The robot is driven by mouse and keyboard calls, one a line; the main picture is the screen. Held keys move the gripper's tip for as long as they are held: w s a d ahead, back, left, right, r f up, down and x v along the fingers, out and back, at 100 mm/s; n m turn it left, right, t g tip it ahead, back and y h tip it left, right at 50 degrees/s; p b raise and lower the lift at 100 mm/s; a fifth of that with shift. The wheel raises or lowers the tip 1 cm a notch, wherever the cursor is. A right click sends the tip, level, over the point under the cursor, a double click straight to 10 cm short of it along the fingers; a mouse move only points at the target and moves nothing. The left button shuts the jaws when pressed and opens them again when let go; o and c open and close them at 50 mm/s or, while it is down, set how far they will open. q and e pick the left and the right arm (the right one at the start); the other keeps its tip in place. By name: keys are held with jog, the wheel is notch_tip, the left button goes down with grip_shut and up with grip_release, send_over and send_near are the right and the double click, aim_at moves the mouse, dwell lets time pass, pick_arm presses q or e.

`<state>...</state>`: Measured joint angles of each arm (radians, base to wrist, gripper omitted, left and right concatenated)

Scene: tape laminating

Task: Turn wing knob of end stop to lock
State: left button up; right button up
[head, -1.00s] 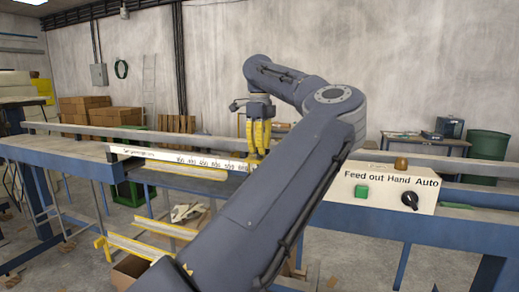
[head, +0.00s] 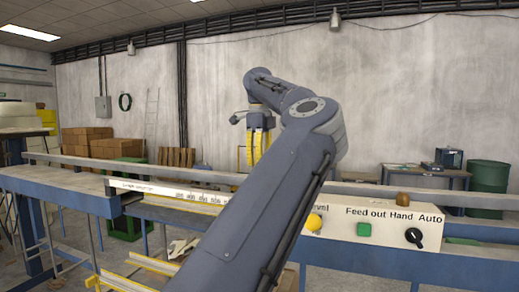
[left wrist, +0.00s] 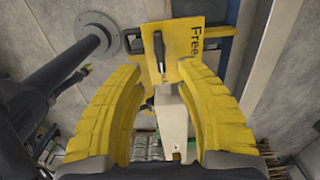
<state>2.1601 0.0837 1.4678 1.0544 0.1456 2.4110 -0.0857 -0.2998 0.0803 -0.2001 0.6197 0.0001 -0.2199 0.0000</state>
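In the left wrist view my left gripper (left wrist: 167,125) is open, its two yellow fingers apart with nothing gripped. Beyond the fingers is a yellow plate of the end stop (left wrist: 190,72), marked "Free". A dark, narrow wing knob (left wrist: 159,50) stands on the plate, in line with the gap between the fingers and apart from them. In the head view my left gripper (head: 254,148) hangs fingers down above the rail. There the end stop and its knob cannot be made out; my left arm covers part of the rail. My right gripper is not in view.
A ruler strip (head: 165,189) runs along the blue bench (head: 60,188). A control box (head: 375,228) with a yellow button (head: 314,222), a green button (head: 364,230) and a black selector knob (head: 413,237) stands to the right of my arm. A long grey rail runs behind.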

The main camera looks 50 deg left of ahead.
pick_arm(q)
jog(key=shift+r, duration=2.15)
